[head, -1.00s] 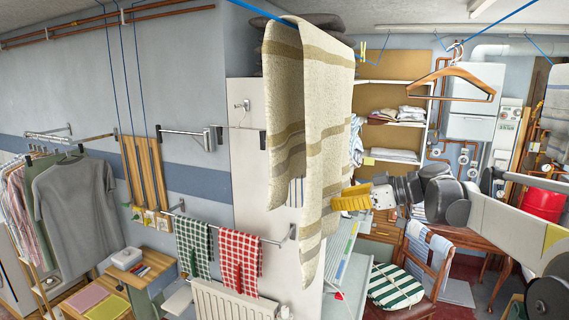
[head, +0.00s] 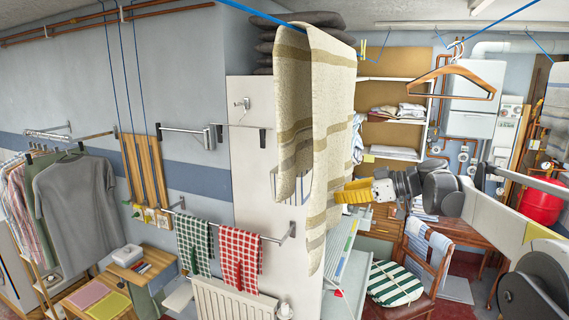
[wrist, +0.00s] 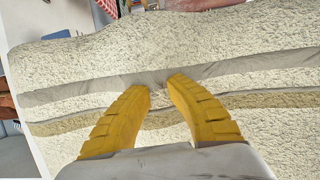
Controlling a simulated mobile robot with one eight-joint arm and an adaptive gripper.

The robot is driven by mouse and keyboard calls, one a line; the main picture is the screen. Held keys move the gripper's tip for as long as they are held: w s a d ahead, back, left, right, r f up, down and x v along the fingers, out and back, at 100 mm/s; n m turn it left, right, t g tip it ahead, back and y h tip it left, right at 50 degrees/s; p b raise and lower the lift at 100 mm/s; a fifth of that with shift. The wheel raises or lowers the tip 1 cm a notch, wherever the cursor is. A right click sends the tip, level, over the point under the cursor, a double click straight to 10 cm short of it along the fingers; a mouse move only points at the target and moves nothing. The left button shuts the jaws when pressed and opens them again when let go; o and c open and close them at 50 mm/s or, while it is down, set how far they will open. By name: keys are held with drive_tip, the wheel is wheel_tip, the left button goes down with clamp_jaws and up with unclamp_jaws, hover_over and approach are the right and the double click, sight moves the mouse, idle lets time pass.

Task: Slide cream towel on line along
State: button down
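The cream towel (head: 333,110) with tan and grey stripes hangs folded over the blue line (head: 252,10), its front layer long and its back layer shorter on the left. My gripper (head: 341,195) has yellow fingers and is at the towel's right side, about two thirds of the way down. In the wrist view the towel (wrist: 240,105) fills most of the picture. The fingertips of my gripper (wrist: 160,83) are close together with a small gap, at a creased grey stripe. They look closed on a fold of cloth, though the pinch itself is partly hidden.
A wooden hanger (head: 452,80) hangs from the line farther right. A white cabinet (head: 262,170) stands just behind the towel. A rail with green and red checked cloths (head: 240,258) is on the left. A chair with a striped cushion (head: 395,284) is below my arm.

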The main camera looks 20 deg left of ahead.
drive_tip(key=shift+w+d+p, duration=0.2)
drive_tip(key=shift+w+p, duration=0.5)
drive_tip(key=shift+w, duration=1.25)
drive_tip(key=c, duration=1.5)
unclamp_jaws()
drive_tip(key=shift+c, duration=0.2)
drive_tip(key=v, duration=0.6)
drive_tip(key=shift+p, duration=0.35)
